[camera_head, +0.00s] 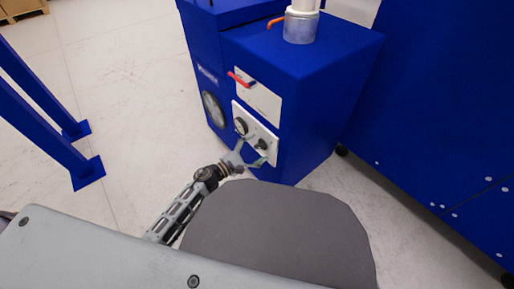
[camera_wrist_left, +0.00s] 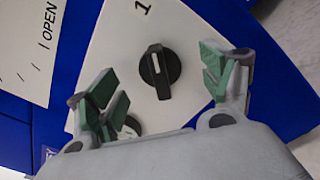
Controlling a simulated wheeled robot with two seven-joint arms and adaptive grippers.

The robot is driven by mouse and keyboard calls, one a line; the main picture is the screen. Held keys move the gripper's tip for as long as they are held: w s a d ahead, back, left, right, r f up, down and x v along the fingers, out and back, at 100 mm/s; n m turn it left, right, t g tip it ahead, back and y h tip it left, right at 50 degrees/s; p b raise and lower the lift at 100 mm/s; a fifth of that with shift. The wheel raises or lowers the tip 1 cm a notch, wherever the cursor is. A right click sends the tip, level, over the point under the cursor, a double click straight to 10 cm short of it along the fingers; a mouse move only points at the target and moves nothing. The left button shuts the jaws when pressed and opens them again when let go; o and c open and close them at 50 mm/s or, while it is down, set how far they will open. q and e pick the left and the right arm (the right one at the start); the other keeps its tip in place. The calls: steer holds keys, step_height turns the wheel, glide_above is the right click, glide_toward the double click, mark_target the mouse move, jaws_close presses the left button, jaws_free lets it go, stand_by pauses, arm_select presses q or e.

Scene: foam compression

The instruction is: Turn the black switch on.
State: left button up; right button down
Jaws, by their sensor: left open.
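The black switch (camera_wrist_left: 160,71) is a round rotary knob with a white line on its grip. It sits on a white panel (camera_wrist_left: 110,40) marked "1" near the top. In the head view the switch (camera_head: 262,145) is on the white panel on the front of the blue machine. My left gripper (camera_head: 251,158) is in front of this panel. In the wrist view my left gripper (camera_wrist_left: 158,77) is open, with green-padded fingers on either side of the switch and apart from it. Whether the fingertips reach its depth is unclear. My right gripper is not in view.
A second dial (camera_wrist_left: 130,127) is partly hidden behind the left finger; it is probably the knob (camera_head: 240,126) in the head view. A red handle (camera_head: 241,79) and a round gauge (camera_head: 214,109) are nearby. A blue frame (camera_head: 60,140) stands left on open floor.

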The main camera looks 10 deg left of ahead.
arm_select(q)
steer(key=v, duration=0.7)
stand_by(1.0)
stand_by(0.6)
